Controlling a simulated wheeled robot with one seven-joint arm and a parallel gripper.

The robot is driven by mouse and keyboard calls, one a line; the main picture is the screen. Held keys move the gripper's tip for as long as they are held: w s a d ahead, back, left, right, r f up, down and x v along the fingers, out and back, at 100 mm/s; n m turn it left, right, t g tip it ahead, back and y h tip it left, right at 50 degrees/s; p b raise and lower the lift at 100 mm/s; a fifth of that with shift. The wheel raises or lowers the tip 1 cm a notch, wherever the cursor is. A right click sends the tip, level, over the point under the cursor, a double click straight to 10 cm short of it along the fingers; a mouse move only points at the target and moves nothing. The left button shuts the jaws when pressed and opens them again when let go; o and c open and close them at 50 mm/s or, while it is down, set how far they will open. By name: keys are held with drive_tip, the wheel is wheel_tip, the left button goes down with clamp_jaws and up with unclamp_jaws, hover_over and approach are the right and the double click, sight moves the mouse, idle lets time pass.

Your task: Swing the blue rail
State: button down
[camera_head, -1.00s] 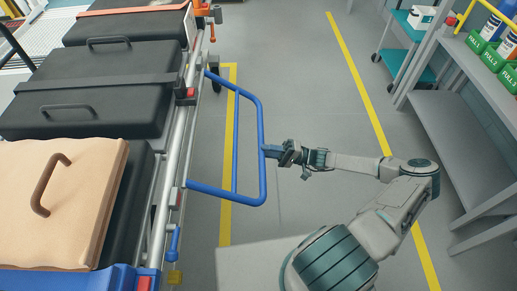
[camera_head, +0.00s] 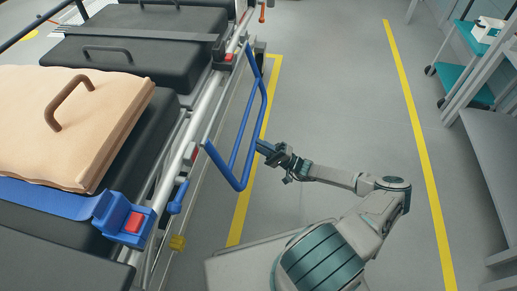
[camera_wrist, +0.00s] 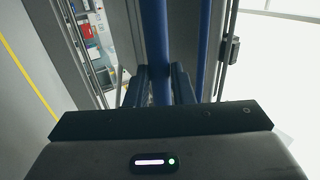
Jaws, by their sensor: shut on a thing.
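The blue rail (camera_head: 222,167) is a tubular frame on the near long side of the stretcher (camera_head: 180,140). In the head view it stands out from the side rail at a slant, its outer bar over the floor. My gripper (camera_head: 263,147) is shut on the outer bar, near its middle, from the right. In the wrist view the blue bar (camera_wrist: 156,40) runs down between the dark fingers (camera_wrist: 157,85), and a second blue bar shows to its right. The fingers' contact with the bar is partly hidden.
A tan pillow (camera_head: 75,120) with a brown handle and black pads lie on the stretcher. A blue strap with a red-buttoned buckle (camera_head: 130,218) is at its near side. A grey shelf (camera_head: 492,160) and teal cart (camera_head: 465,70) stand right. Floor between is clear.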

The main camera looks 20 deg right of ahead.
drive_tip(key=shift+a+f, duration=0.1)
drive_tip(key=shift+f, duration=0.15)
drive_tip(key=c, duration=1.3)
unclamp_jaws()
drive_tip(key=shift+w, duration=0.1)
drive_tip(key=shift+o, duration=0.2)
drive_tip(key=shift+r, duration=0.1)
drive_tip(key=p+v, duration=0.1)
drive_tip(key=v, duration=1.2)
drive_tip(key=shift+d+f, duration=0.25)
drive_tip(key=shift+d, duration=0.05)
